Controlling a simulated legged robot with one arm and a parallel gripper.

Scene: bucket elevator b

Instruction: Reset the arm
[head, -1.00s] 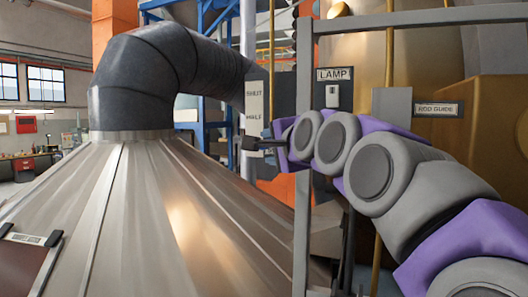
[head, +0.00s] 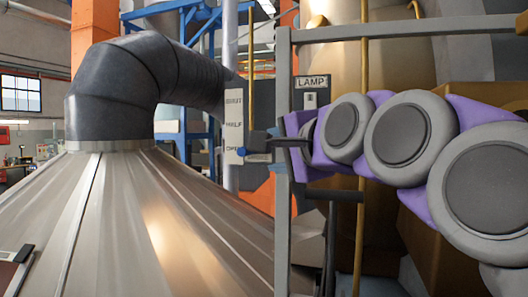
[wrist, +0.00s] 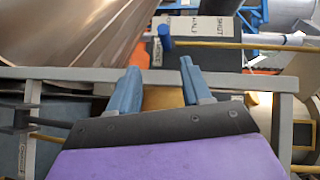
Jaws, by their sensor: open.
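My gripper (wrist: 158,66) is open and empty in the wrist view, its two blue fingers apart. A short blue knob (wrist: 165,36) stands just beyond the fingertips, apart from them. In the head view my purple and grey arm (head: 400,140) stretches in from the right, its end by the grey frame. A dark blue knob (head: 257,141) shows to the left of the arm's end. Behind it is a white plate (head: 234,125) marked SHUT, HALF and, partly covered, OPEN; it also shows in the wrist view (wrist: 208,27).
A grey frame (head: 283,215) stands close to the arm, with its bar (wrist: 60,74) crossing under the fingers. A LAMP label (head: 312,82) and yellow rod (head: 363,60) are behind it. A large metal hood (head: 130,220) with a dark duct (head: 110,90) fills the left.

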